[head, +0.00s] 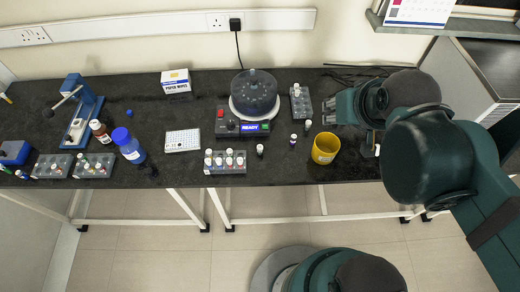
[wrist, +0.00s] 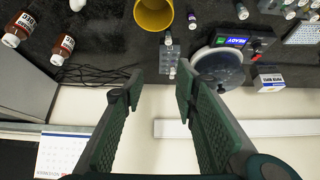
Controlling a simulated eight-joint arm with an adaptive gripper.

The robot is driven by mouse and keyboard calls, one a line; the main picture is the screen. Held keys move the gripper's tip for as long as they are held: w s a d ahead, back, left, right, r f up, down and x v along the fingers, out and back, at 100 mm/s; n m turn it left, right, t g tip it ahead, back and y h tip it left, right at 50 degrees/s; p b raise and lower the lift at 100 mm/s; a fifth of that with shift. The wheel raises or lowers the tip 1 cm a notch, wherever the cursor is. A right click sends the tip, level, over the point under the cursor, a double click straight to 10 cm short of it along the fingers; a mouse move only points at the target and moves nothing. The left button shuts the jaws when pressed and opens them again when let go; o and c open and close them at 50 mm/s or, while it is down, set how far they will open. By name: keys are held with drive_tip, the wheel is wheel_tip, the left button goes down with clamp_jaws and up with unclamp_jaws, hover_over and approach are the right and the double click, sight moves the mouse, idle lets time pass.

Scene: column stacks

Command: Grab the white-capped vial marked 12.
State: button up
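Several small white-capped vials stand in a clear rack (head: 225,167) at the front middle of the bench; the wrist view shows part of this group at its top right. Loose vials (head: 293,140) stand to the right of that rack, and one shows in the wrist view (wrist: 192,21). Another clear rack (head: 301,104) stands beside the round machine and also shows in the wrist view (wrist: 169,58). I cannot read a 12 on any vial. My gripper (head: 326,111) is open and empty, right of this second rack; its spread fingers fill the lower wrist view (wrist: 157,92).
A round dark-lidded machine (head: 254,94) with a READY display stands mid-bench. A yellow cup (head: 325,148) stands below my gripper in the picture. A blue-capped bottle (head: 128,146) and more racks are at left.

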drive_tip(key=shift+a, duration=0.1)
drive_tip(key=n+g+p, duration=0.5)
drive_tip(key=n+g, duration=0.2)
drive_tip(key=n, duration=0.6)
hover_over(260, 147)
drive_tip(key=f, duration=1.3)
drive_tip(key=shift+w+d+f, duration=0.2)
drive_tip(key=shift+d+f, duration=0.2)
drive_tip(key=shift+s+a+f+n, duration=0.2)
drive_tip(key=shift+a+f+n, duration=0.15)
drive_tip(key=shift+f+n, duration=0.15)
drive_tip(key=shift+f, duration=1.2)
drive_tip(key=shift+f, duration=0.1)
drive_tip(key=shift+a+f+b, duration=0.1)
drive_tip(key=shift+f+b, duration=0.9)
drive_tip(key=shift+f, duration=1.5)
